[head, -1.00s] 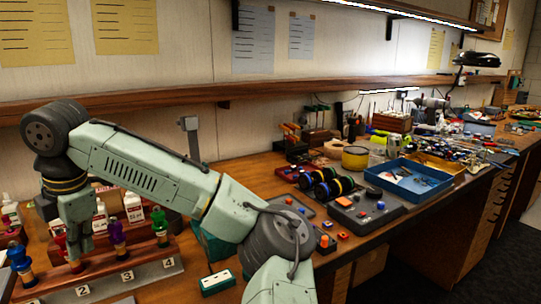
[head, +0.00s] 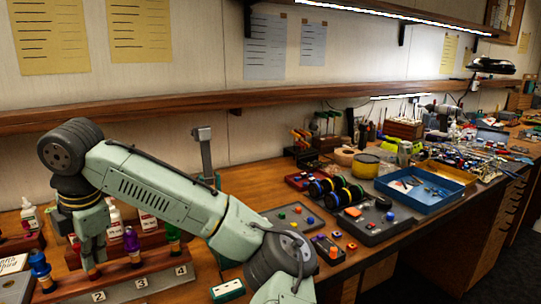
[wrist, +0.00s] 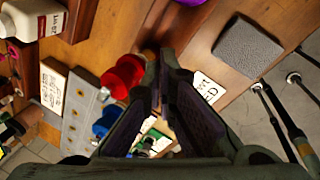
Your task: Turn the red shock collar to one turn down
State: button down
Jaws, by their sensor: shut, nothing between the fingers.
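The red shock (wrist: 124,74) shows its red collar in the wrist view, just left of my gripper's fingertips (wrist: 163,58). In the head view the red shock (head: 75,244) is mostly hidden behind my gripper (head: 94,272). My gripper points down over the wooden shock stand (head: 122,280), near the label 2. Its fingers are together and hold nothing. They are close to the red collar; I cannot tell whether they touch it. The collar's turn position cannot be read.
A blue shock (head: 39,265) stands to the left; purple (head: 131,240) and green (head: 173,238) shocks stand to the right. White bottles (head: 148,221) are behind the stand. A grey pad (wrist: 247,52) lies at the upper right of the wrist view.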

jog(key=shift+s+a, duration=0.3)
dwell(0.5)
jog(key=shift+s+d, duration=0.1)
jog(key=a+v, duration=0.1)
jog(key=v, duration=0.4)
jog(key=shift+d+r, duration=0.2)
jog(key=shift+r, duration=0.35)
